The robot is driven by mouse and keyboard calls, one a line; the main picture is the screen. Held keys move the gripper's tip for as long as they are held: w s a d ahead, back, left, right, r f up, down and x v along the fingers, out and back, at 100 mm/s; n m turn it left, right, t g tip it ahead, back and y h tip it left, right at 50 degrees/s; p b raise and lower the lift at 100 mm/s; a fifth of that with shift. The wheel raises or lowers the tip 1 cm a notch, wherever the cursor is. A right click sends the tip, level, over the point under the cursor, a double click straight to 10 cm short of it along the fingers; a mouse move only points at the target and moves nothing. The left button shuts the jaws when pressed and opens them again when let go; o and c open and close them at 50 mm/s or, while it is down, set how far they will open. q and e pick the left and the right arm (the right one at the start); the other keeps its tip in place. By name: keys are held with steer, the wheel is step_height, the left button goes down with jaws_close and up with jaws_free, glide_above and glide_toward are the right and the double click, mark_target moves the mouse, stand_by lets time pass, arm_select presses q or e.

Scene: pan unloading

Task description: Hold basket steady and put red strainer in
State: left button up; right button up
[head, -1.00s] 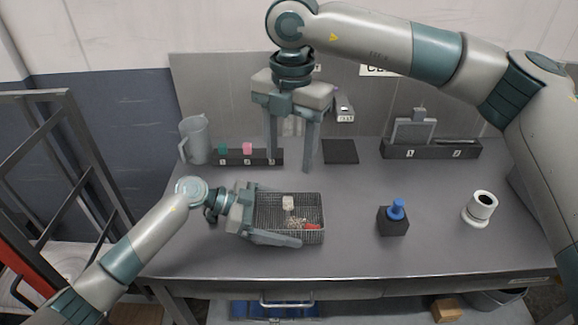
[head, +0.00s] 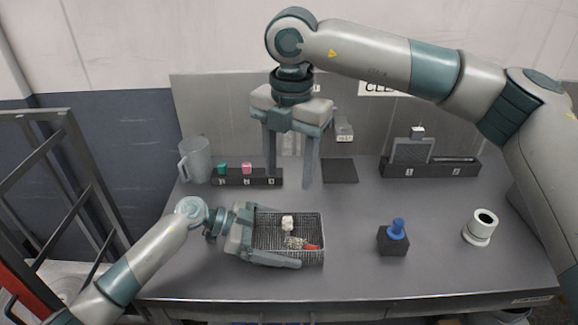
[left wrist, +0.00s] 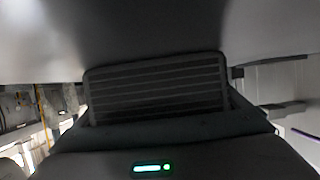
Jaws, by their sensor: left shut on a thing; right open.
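The wire basket (head: 318,228) stands on the table. My left gripper (head: 278,236) is shut on it from the left, one finger along its far side and one along its near side. A small red item (head: 312,247), perhaps the red strainer, lies at the basket's right near corner, beside a pale speckled item (head: 294,243) and a white block (head: 287,222). In the left wrist view the basket's dark ribbed side (left wrist: 155,92) fills the middle. My right gripper (head: 290,179) is open and empty, fingers down, above the table behind the basket.
A black rack (head: 262,181) at the back left bears a green and a pinkish-red piece, with a clear jug (head: 197,160) beside it. A dark square mat (head: 339,171) lies behind. A blue-knobbed block (head: 393,240) and a white cylinder (head: 480,229) stand right. The table between is free.

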arm_select(q)
steer(key=o, duration=0.8)
steer(key=shift+a, duration=0.15)
steer(key=v, duration=1.1)
steer(key=shift+a+r, duration=0.15)
steer(key=shift+a, duration=0.2)
